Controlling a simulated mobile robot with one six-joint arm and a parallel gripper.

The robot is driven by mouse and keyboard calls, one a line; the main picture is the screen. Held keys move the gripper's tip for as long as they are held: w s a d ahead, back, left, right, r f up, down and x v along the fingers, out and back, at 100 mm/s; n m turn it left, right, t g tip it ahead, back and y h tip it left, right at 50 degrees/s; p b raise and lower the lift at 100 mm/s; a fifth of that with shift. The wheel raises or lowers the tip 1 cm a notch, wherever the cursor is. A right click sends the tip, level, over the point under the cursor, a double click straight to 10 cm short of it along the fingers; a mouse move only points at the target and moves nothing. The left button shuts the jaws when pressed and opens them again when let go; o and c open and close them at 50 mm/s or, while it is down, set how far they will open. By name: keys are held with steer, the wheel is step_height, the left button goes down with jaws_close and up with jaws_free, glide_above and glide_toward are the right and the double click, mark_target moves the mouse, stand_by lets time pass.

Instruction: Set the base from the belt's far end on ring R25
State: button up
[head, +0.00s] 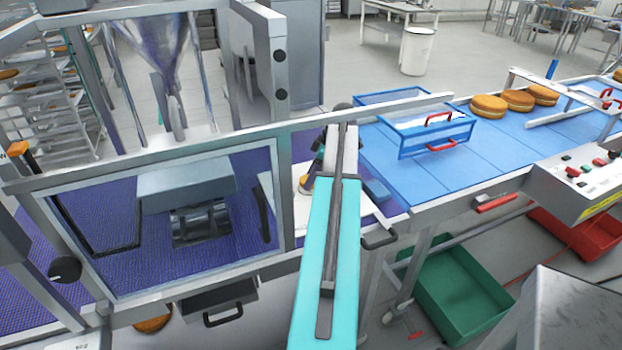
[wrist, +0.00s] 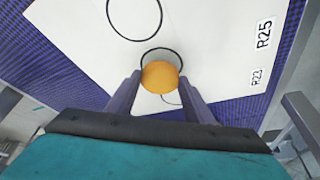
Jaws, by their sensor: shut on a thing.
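The base, a round golden-orange piece (wrist: 160,77), is between the two fingers of my gripper (wrist: 160,82) in the wrist view, and the gripper is shut on it. Below it is a white board (wrist: 215,60) with thin black rings. One ring (wrist: 161,49) shows just past the base's far edge, and the base covers part of it. Another ring (wrist: 134,15) lies farther off, and a piece of a third shows near the right finger. The labels R25 (wrist: 264,33) and R23 (wrist: 257,77) are at the board's right. I cannot tell the base's height above the board.
The board lies on a purple mesh belt (head: 200,265). A clear-panelled guard frame (head: 165,220) stands left of my arm. A blue belt (head: 410,180) runs right, with a blue guard (head: 435,135) and filled rounds (head: 517,100). A green crate (head: 460,295) sits below.

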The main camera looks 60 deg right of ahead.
steer(key=shift+f, duration=0.85)
steer(key=shift+f, duration=0.1)
steer(key=o, duration=0.7)
steer(key=shift+o, duration=0.2)
steer(key=shift+r, duration=0.2)
steer(key=b+v, duration=0.2)
steer(key=v, duration=1)
steer(key=shift+f, duration=0.1)
